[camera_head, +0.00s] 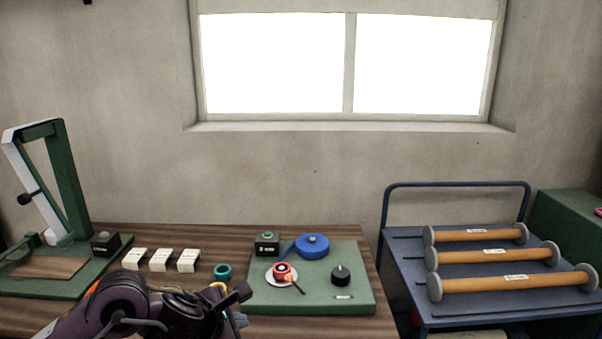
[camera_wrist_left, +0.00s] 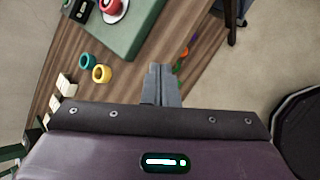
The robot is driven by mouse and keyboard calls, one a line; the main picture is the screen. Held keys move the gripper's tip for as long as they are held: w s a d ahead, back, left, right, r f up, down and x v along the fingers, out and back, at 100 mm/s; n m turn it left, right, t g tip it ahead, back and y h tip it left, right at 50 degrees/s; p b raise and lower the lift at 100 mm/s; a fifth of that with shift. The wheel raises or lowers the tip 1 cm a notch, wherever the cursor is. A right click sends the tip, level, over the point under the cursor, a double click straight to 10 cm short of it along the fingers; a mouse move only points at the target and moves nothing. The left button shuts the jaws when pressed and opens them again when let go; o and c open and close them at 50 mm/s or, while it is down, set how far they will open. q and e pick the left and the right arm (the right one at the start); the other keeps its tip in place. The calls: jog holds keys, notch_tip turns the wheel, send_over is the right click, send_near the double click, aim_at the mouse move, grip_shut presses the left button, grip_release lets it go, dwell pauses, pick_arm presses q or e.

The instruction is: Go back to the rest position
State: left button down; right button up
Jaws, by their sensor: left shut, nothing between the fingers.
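My left gripper (camera_head: 241,293) is low in the head view, over the front of the wooden table (camera_head: 340,323). Its closed fingers also show in the left wrist view (camera_wrist_left: 160,72), with nothing between them. It is near the front left corner of a green board (camera_head: 258,289), apart from the things on it. My right gripper is in neither view. No cloth shows.
The board carries a blue roll (camera_head: 312,246), a red ring (camera_head: 281,270) and a black knob (camera_head: 341,276). A teal ring (camera_head: 223,271), a yellow ring (camera_wrist_left: 102,73) and white blocks (camera_head: 160,260) lie left. A green frame (camera_head: 66,185) stands far left; a roller cart (camera_head: 400,258) stands right.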

pick_arm(q)
jog(key=w+f+n+g+h, duration=0.1)
jog(key=w+f+n, duration=0.3)
jog(key=f+n, duration=1.05)
jog(key=s+a+f+n+g, duration=0.1)
jog(key=s+a+f+n, duration=0.15)
jog(key=f+n, duration=0.65)
jog(key=s+a+f+n, duration=0.25)
jog(key=f+n, duration=0.35)
jog(key=f, duration=0.7)
jog(key=s+a+f+n+g+y, duration=0.3)
jog(key=s+f+n, duration=0.7)
jog(key=s+f, duration=0.8)
jog(key=s+a+f+n+g+y, duration=0.1)
jog(key=s+f+n, duration=0.2)
jog(key=s, duration=1)
jog(key=s+a+f+n+g, duration=0.1)
jog(key=s+f+n, duration=0.3)
jog(key=s, duration=0.9)
jog(key=shift+a+n+y, duration=0.4)
jog(key=shift+a+n, duration=0.05)
